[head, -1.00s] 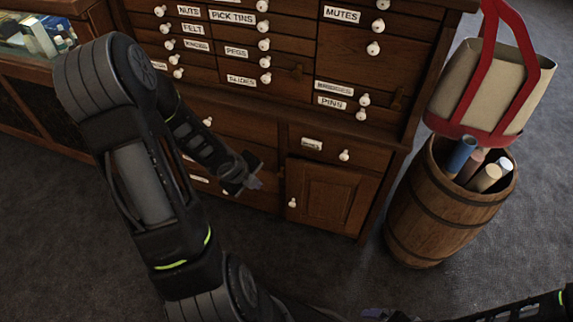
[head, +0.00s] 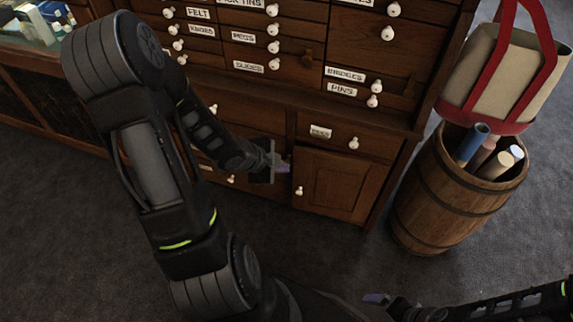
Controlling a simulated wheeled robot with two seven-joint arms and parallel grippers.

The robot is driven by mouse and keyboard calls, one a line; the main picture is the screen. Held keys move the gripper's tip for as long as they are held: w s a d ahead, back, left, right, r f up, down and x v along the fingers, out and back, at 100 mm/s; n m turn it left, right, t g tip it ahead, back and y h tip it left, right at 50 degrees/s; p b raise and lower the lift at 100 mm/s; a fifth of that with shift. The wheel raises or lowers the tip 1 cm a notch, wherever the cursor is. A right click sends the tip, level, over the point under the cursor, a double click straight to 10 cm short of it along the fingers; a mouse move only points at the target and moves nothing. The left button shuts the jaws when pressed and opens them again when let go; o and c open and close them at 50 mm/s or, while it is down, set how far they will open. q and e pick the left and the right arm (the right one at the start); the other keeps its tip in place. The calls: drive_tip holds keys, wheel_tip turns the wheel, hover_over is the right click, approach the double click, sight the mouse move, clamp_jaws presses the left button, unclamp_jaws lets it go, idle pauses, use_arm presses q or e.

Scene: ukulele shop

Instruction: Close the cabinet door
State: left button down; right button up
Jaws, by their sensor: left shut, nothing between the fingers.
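The cabinet door (head: 337,184) is a small brown wooden panel with a white knob (head: 299,191) at its left edge. It sits low on the right side of the drawer cabinet (head: 290,118) and looks flush, or nearly flush, with the front. My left gripper (head: 285,164) is shut and empty, just left of the door's upper left corner. I cannot tell whether it touches the wood. My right gripper (head: 376,298) is low in the view, in front of the cabinet and away from the door; its fingers are too small to read.
A wooden barrel (head: 440,205) with several rolled tubes (head: 490,155) stands right of the cabinet. A glass display case (head: 35,62) is at the far left. Grey carpet (head: 335,255) is open in front of the door.

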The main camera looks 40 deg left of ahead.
use_arm(q)
drive_tip(key=shift+w+a+f+b, duration=0.1)
drive_tip(key=shift+w+f+b, duration=0.6)
drive_tip(key=shift+w+f, duration=0.65)
drive_tip(key=shift+w+a+f+b, duration=0.1)
drive_tip(key=shift+w+f+b, duration=0.8)
drive_tip(key=shift+w, duration=0.7)
drive_tip(key=shift+w+a+f+b, duration=0.1)
drive_tip(key=shift+w+f+b, duration=0.45)
drive_tip(key=shift+w+f, duration=0.9)
use_arm(e)
drive_tip(key=shift+f, duration=2.45)
use_arm(q)
drive_tip(key=shift+r, duration=0.15)
